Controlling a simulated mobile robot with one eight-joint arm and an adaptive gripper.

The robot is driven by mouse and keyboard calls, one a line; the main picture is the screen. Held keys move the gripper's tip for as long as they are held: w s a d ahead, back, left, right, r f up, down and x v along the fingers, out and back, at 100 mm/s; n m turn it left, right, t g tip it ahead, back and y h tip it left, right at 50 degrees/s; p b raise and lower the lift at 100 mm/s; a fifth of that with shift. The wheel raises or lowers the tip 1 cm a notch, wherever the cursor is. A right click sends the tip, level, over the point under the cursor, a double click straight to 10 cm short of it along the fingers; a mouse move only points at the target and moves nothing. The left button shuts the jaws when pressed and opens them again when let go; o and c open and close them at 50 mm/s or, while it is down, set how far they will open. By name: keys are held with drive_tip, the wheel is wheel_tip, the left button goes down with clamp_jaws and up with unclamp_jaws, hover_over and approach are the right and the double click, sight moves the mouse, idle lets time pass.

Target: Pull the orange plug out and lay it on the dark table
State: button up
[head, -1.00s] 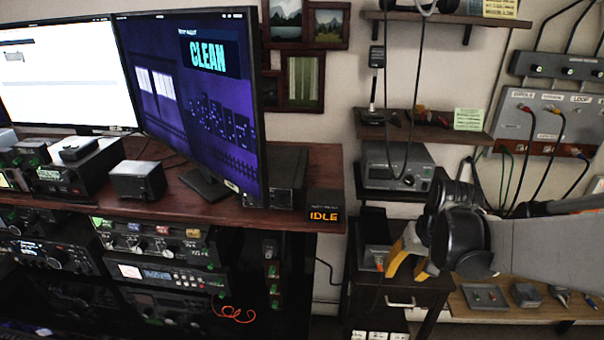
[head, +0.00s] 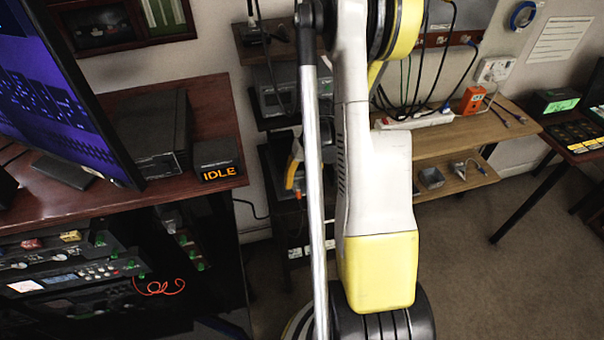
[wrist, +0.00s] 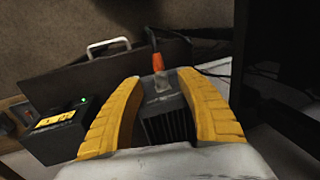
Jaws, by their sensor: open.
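In the wrist view an orange plug (wrist: 157,62) with a dark cable stands at a small grey piece beyond my gripper (wrist: 158,57). My gripper's yellow fingers are apart, one on each side of the plug in the picture. I cannot tell whether they touch it. In the head view my gripper (head: 293,172) is partly hidden behind my arm, beside the dark cabinet.
A reddish desk (head: 205,190) with an IDLE display (head: 217,160) is on the left. A wooden bench (head: 450,140) holds a white power strip (head: 415,120) and an orange box (head: 473,99). A black box with a green light (wrist: 57,130) is near my left finger. Open floor lies at right.

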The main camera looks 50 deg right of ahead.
sight(297, 188)
drive_tip(key=shift+b+x, duration=0.35)
drive_tip(key=shift+x, duration=1.15)
drive_tip(key=shift+c, duration=0.5)
clamp_jaws()
drive_tip(key=shift+s, duration=0.1)
drive_tip(key=shift+s+a+b, duration=0.35)
drive_tip(key=shift+s+a, duration=0.2)
drive_tip(key=shift+s, duration=0.25)
drive_tip(key=shift+s+a+b, duration=0.3)
drive_tip(key=shift+s+a, duration=0.2)
drive_tip(key=shift+s, duration=0.3)
